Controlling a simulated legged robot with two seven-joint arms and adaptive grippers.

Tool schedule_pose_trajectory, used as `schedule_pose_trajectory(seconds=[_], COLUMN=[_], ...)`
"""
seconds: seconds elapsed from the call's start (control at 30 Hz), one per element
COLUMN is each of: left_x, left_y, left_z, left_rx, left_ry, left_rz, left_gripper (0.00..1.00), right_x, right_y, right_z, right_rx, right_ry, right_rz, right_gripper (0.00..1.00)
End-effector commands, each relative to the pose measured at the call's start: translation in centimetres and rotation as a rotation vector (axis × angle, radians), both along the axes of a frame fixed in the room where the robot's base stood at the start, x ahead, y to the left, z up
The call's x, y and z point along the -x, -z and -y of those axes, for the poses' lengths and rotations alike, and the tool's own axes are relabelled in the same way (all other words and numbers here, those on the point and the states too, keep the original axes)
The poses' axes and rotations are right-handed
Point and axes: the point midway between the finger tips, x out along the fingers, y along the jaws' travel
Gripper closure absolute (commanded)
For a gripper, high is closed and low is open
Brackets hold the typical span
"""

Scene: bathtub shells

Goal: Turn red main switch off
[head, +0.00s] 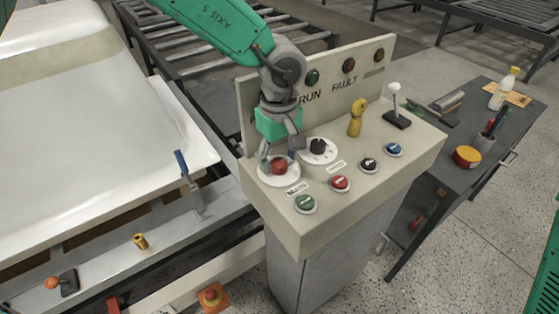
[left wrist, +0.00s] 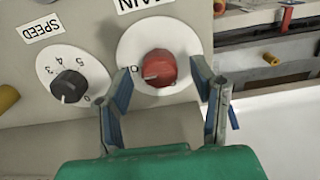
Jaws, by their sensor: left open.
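The red main switch (head: 278,167) is a round red knob on a white disc at the left of the console's sloped top. In the left wrist view the red knob (left wrist: 159,68) sits under a label ending in "AIN", with a pale mark on its left side. My left gripper (head: 276,152) is over the knob from above. In the left wrist view my left gripper (left wrist: 168,82) is open, with one finger on each side of the knob and visible gaps to it. My right gripper is not in view.
A black speed dial (head: 318,147) is close to the red knob. Green, red, black and blue selectors, a yellow handle (head: 356,118) and a joystick (head: 396,103) share the console (head: 402,148). A white tub shell (head: 95,110) lies left; a grey bench (head: 460,150) stands right.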

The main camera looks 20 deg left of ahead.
Motion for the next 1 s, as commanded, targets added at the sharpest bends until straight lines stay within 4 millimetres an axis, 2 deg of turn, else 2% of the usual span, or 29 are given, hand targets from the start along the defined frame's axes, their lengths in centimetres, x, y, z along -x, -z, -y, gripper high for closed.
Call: schedule_pose_trajectory(seconds=[0.13, 0.4, 0.43, 0.57, 0.83, 1.0], left_x=[-0.1, 0.0, 0.0, -0.1, -0.1, -0.1], left_y=[0.9, 1.1, 1.1, 1.1, 1.0, 0.8], left_z=[0.0, 0.0, 0.0, 0.0, 0.0, 0.1], left_rx=[0.0, 0.0, 0.0, 0.001, 0.002, 0.003], left_ry=[0.0, 0.0, 0.0, 0.0, -0.013, -0.064], left_rz=[0.001, 0.001, 0.001, 0.001, 0.001, 0.0], left_gripper=[0.49, 0.49, 0.53, 0.98, 0.98, 0.98], right_x=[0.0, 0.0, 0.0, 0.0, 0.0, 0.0], right_y=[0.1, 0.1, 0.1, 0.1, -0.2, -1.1], right_z=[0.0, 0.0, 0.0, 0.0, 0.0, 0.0], right_rx=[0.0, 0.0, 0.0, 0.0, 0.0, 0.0], right_ry=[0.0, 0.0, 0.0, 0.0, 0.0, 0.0], right_rz=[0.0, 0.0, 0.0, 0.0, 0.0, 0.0], right_gripper=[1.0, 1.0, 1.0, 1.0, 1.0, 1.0])
